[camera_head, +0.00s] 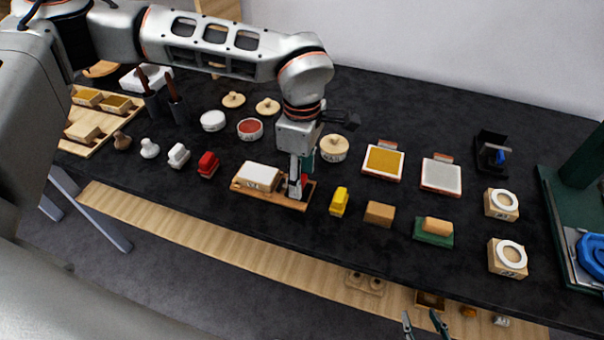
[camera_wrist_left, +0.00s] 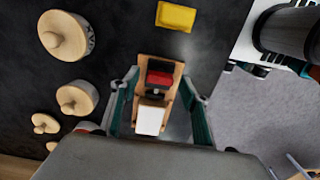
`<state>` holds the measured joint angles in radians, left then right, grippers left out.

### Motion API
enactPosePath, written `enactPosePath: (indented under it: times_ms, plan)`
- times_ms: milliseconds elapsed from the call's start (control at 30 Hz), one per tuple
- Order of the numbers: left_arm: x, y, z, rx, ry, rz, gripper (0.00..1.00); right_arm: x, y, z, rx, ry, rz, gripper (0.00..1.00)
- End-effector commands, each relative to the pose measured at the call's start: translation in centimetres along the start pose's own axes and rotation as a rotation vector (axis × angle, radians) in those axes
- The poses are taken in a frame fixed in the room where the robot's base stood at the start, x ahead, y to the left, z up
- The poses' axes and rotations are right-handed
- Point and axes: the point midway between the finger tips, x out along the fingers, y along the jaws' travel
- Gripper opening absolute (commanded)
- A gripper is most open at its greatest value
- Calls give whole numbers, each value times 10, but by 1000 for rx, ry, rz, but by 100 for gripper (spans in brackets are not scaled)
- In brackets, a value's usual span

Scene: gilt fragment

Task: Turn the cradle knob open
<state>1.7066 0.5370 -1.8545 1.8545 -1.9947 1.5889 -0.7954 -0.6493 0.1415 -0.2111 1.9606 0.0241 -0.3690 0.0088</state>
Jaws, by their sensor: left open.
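The cradle, a wooden base (camera_head: 290,201) carrying a white block (camera_head: 261,176), sits on the dark table below my left arm. My left gripper (camera_head: 298,190) points down at the cradle's right end, its fingers partly hiding it. In the left wrist view, my left gripper (camera_wrist_left: 160,108) is open, with teal fingers on either side of the cradle (camera_wrist_left: 146,88). A dark fitting with a red part (camera_wrist_left: 160,78) lies between them; I cannot tell clearly which part is the knob. The white block (camera_wrist_left: 149,120) is nearer the palm. My right gripper (camera_head: 424,325) shows at the bottom edge, fingertips apart.
A yellow object (camera_head: 340,201) and a tan block (camera_head: 379,213) lie right of the cradle. A red stamp-like piece (camera_head: 208,164) is on its left. A lidded round pot (camera_head: 334,148) stands behind the gripper. The table in front of the cradle is clear to its edge.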

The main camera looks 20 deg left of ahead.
Motion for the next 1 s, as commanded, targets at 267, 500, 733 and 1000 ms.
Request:
enactPosePath:
  times_ms: [267,500,733,1000]
  plan:
    - [-45,2,0,0,-1,7,46,0,-1,-1,2,3,-1,40]
    - [-91,1,0,0,-1,5,46,0,-1,-2,3,3,-1,40]
    - [-115,0,0,1,-1,3,46,0,-1,-2,3,4,-1,40]
    - [-118,0,0,1,0,2,46,0,-1,-2,3,4,-1,40]
